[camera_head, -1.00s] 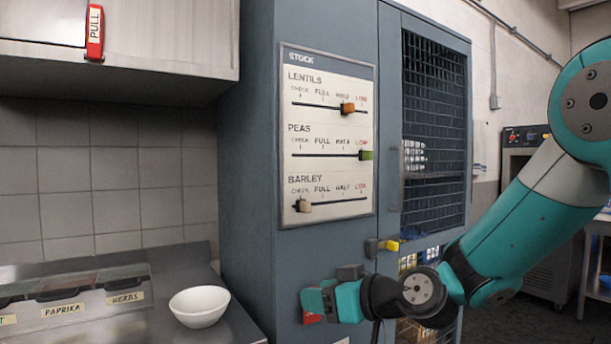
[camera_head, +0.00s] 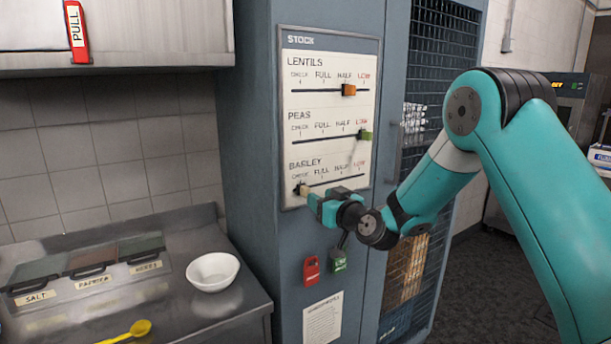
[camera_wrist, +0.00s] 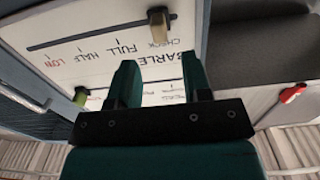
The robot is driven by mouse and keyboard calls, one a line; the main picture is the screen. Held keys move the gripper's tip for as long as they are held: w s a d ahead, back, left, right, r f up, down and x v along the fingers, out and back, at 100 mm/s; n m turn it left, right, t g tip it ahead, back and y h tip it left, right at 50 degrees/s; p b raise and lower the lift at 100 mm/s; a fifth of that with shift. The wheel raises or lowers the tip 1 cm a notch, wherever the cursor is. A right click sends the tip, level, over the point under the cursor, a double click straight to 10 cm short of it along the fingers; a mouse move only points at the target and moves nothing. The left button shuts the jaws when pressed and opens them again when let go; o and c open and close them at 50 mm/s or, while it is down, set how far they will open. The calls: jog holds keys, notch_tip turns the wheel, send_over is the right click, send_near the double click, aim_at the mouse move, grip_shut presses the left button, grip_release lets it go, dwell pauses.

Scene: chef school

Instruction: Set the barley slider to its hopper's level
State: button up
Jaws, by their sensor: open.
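The barley slider's pale knob (camera_head: 302,189) is on the lowest track of the white STOCK panel (camera_head: 350,210), at the CHECK end on the left. The wrist view sees the panel upside down, with the barley knob (camera_wrist: 158,24) beyond the fingertips. My gripper (camera_head: 314,203) is open just below and right of the knob, in front of the panel. In the wrist view, my gripper's two fingers (camera_wrist: 160,66) are apart with nothing between them, and a gap shows between them and the knob. I cannot make out the barley hopper or its level.
The lentils knob (camera_head: 348,90) is orange near HALF; the green peas knob (camera_head: 365,134) is at LOW. A red tag (camera_head: 311,270) and green tag (camera_head: 338,260) hang below. A mesh door (camera_head: 440,80) is at right. A white bowl (camera_head: 213,272) stands on the left counter.

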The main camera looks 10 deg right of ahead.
aim_at(306, 187)
jog(key=p+x, duration=0.3)
jog(key=x, duration=0.4)
jog(key=shift+w, duration=0.3)
grip_shut()
